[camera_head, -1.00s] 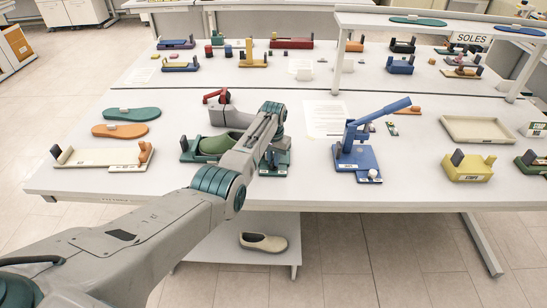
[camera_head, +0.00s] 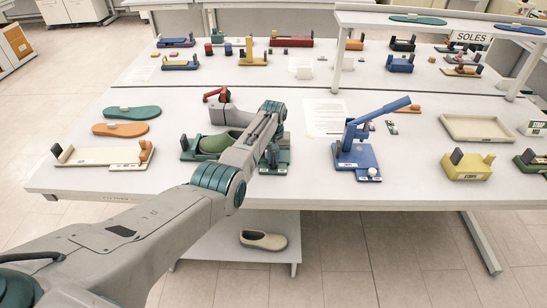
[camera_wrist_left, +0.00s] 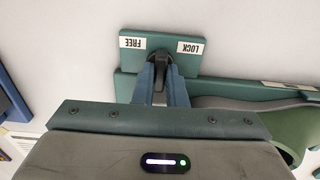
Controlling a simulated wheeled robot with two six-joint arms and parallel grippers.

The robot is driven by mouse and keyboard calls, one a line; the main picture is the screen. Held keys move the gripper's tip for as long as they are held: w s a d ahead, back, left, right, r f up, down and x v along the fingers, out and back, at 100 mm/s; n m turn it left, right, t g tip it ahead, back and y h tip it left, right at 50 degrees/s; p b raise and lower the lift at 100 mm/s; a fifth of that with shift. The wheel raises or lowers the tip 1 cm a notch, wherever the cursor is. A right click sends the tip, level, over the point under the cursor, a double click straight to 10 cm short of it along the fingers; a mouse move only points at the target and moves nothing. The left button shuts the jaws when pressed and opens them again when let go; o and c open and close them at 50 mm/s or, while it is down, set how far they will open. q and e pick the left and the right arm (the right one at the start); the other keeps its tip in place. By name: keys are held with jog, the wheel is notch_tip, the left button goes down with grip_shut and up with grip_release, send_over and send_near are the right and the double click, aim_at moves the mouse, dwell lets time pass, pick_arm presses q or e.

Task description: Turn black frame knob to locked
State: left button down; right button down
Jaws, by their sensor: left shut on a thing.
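The black knob (camera_wrist_left: 160,62) sits on a green plate (camera_wrist_left: 193,66) with white labels reading FREE on the left and LOCK on the right in the left wrist view. My left gripper (camera_wrist_left: 162,82) is shut on the black knob, its blue-grey fingers on either side. The knob's exact pointing is hard to tell, as the fingers cover part of it. In the head view my left arm reaches over the green frame (camera_head: 188,152), which holds a green shoe (camera_head: 215,143). The knob is hidden there. My right gripper is not in view.
A blue press (camera_head: 357,155) with a raised lever stands right of the frame. A cream fixture (camera_head: 95,158) and two soles, orange (camera_head: 120,129) and green (camera_head: 131,114), lie to the left. A beige shoe (camera_head: 263,240) rests on a lower shelf.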

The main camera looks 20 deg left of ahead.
aim_at(273, 160)
pick_arm(q)
jog(key=c, duration=1.7)
grip_release()
jog(key=shift+c, duration=0.2)
jog(key=shift+r, duration=0.15)
notch_tip(273, 160, up, 11)
jog(key=b, duration=0.2)
jog(key=shift+f+b, duration=0.2)
jog(key=shift+b, duration=0.1)
